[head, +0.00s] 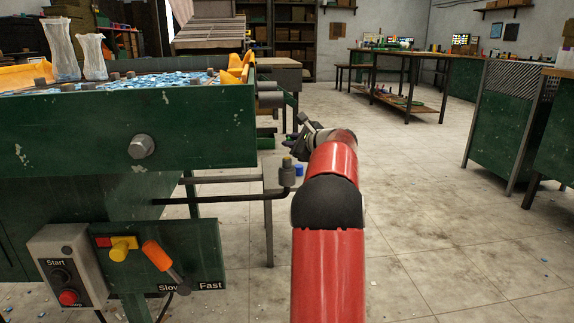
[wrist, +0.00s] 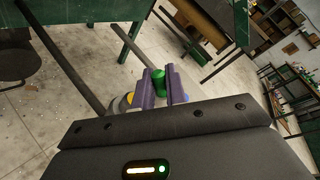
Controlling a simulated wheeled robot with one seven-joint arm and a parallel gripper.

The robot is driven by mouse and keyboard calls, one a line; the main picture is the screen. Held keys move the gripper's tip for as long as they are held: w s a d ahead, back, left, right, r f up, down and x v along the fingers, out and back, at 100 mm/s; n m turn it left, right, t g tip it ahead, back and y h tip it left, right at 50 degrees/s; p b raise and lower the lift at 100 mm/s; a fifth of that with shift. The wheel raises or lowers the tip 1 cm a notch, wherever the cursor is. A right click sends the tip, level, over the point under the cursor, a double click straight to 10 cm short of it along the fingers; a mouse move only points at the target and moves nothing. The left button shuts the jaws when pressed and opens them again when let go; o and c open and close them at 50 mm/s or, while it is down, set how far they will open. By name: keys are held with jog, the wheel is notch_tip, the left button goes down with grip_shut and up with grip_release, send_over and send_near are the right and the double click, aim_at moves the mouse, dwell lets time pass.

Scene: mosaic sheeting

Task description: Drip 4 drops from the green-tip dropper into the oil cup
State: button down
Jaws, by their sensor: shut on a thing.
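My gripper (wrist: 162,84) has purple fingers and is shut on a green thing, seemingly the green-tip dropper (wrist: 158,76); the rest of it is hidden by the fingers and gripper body. The oil cup (head: 287,177) is a small grey cup with a yellowish top at the end of a black pipe. It also shows in the wrist view (wrist: 119,106), partly hidden behind the left finger. In the head view, my gripper (head: 301,143) is dark, small and partly hidden behind my red arm, a little above and right of the cup. I see no drop.
A green machine (head: 200,120) with blue chips on top fills the left. Its black pipe (head: 220,199) sticks out toward the cup. A small blue thing (head: 299,169) shows beside the cup. Open tiled floor (head: 430,230) lies to the right, with benches beyond.

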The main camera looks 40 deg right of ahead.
jog(key=m, duration=0.2)
jog(key=m+t+y, duration=0.1)
jog(key=m, duration=0.1)
jog(key=shift+a+f, duration=0.2)
jog(key=shift+a, duration=0.1)
jog(key=shift+w, duration=0.1)
jog(key=shift+r, duration=0.1)
jog(key=shift+w+a+r+p, duration=0.15)
jog(key=shift+r+p, duration=0.3)
jog(key=shift+r, duration=0.55)
notch_tip(320, 180, up, 2)
jog(key=shift+p, duration=0.6)
jog(key=shift+r, duration=0.5)
jog(key=shift+s+d+f, duration=0.1)
jog(key=shift+s+d, duration=0.1)
jog(key=shift+s, duration=0.1)
